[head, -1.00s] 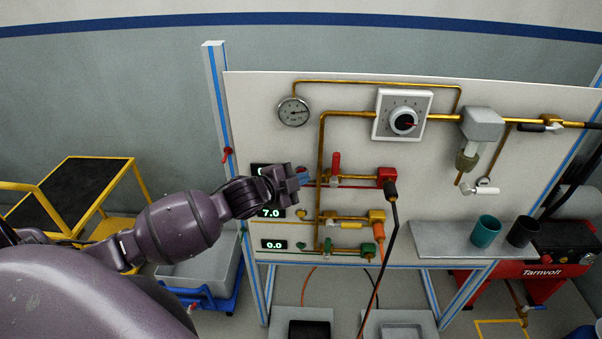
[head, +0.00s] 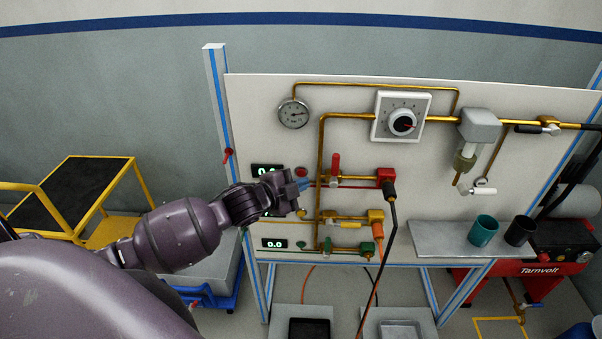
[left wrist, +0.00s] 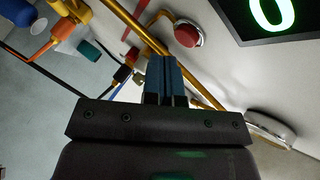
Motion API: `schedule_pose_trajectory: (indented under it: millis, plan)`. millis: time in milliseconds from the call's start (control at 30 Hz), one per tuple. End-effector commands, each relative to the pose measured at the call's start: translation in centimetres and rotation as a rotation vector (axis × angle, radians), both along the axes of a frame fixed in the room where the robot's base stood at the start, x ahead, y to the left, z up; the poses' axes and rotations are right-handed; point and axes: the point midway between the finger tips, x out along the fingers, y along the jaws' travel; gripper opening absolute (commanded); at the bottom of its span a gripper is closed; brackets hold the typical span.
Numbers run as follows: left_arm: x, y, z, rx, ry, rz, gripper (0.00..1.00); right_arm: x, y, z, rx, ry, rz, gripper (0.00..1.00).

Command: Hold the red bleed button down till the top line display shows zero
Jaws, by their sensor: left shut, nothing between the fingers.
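The top line display (head: 267,171) shows green digits that read as 0.0, its lower part near my arm; a large green 0 of a display (left wrist: 270,15) fills a corner of the left wrist view. The red bleed button (head: 301,172) is uncovered to the right of the top display; it also shows in the left wrist view (left wrist: 188,35). My left gripper (head: 306,184) is shut and empty, its blue fingers (left wrist: 165,80) just below the red button and apart from it. My arm largely hides the middle display. My right gripper is out of view.
The bottom display (head: 274,244) reads 0.0, with a green button (head: 301,245) beside it. Brass pipes and a red-handled valve (head: 336,163) stand just right of my gripper. A shelf (head: 440,240) holds two cups. A yellow-framed step (head: 75,195) stands at left.

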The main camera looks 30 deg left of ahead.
Motion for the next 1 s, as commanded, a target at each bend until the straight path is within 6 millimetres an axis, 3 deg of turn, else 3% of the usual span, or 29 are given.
schedule_pose_trajectory:
  millis: [500, 1000]
  plan:
    - [-3.5, -2.1, 0.2, -0.001, 0.001, 0.0, 0.0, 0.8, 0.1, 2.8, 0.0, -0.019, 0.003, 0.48]
    - [-4.1, -2.5, 0.0, 0.0, 0.0, 0.0, 0.0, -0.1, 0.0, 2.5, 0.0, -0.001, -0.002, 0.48]
